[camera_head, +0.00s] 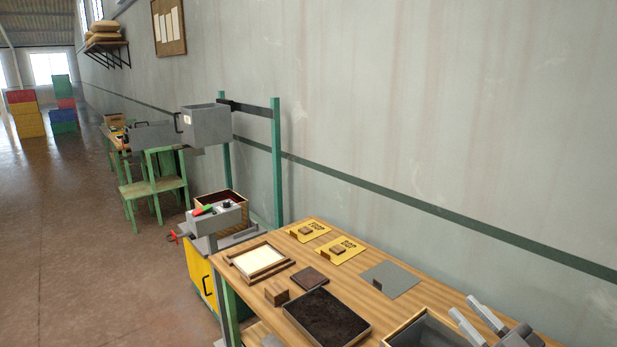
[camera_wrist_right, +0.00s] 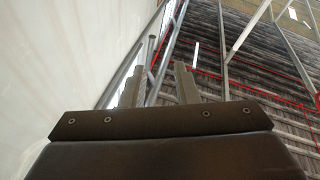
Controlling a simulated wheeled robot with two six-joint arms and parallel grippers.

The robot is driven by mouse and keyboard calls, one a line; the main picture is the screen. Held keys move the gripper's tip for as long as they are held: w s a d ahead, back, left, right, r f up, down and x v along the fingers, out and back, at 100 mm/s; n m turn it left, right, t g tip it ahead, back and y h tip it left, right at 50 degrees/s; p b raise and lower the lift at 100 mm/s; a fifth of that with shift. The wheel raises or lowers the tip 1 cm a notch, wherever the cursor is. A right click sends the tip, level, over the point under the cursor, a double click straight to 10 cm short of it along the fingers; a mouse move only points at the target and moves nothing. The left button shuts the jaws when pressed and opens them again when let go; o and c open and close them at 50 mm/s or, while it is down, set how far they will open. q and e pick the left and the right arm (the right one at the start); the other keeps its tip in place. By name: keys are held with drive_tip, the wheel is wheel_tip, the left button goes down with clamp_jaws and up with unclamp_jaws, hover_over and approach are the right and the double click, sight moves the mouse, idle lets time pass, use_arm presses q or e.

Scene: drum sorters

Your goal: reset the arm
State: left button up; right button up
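My right gripper (camera_head: 462,305) shows at the lower right of the head view, above the near right end of the wooden table (camera_head: 262,292). Its two grey fingers stand apart with nothing between them. In the right wrist view the same fingers (camera_wrist_right: 160,80) point up toward the roof, with a clear gap between them. My left gripper is in neither view.
On the table are a dark-filled tray (camera_head: 327,316), a grey bin (camera_head: 430,330) under my right gripper, a wooden block (camera_head: 277,293), a cream-filled frame (camera_head: 259,261), yellow cards (camera_head: 340,251) and a grey plate (camera_head: 391,279). The wall (camera_head: 420,120) runs behind. Open floor (camera_head: 90,260) lies left.

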drive_tip(key=s+d+f+m+g+h, duration=0.6)
drive_tip(key=s+d+f+m+h, duration=0.45)
drive_tip(key=f+m+h, duration=0.5)
drive_tip(key=s+a+f+n+g+y, duration=0.25)
drive_tip(key=s+a+f+g, duration=0.2)
drive_tip(key=s, duration=0.45)
drive_tip(key=s+a+f+n+g+y, duration=0.1)
drive_tip(key=s+a+f+n+g, duration=0.4)
drive_tip(key=s, duration=0.5)
wheel_tip(320, 180, down, 27)
drive_tip(key=d+m+b, duration=0.2)
drive_tip(key=b, duration=0.1)
drive_tip(key=s+f+g+b, duration=0.1)
drive_tip(key=s+f+g, duration=0.1)
drive_tip(key=s+f, duration=1.2)
wheel_tip(320, 180, down, 4)
drive_tip(key=shift+s+a+f+y+b, duration=0.1)
drive_tip(key=shift+s+a+y+b, duration=0.2)
drive_tip(key=shift+a+b, duration=0.15)
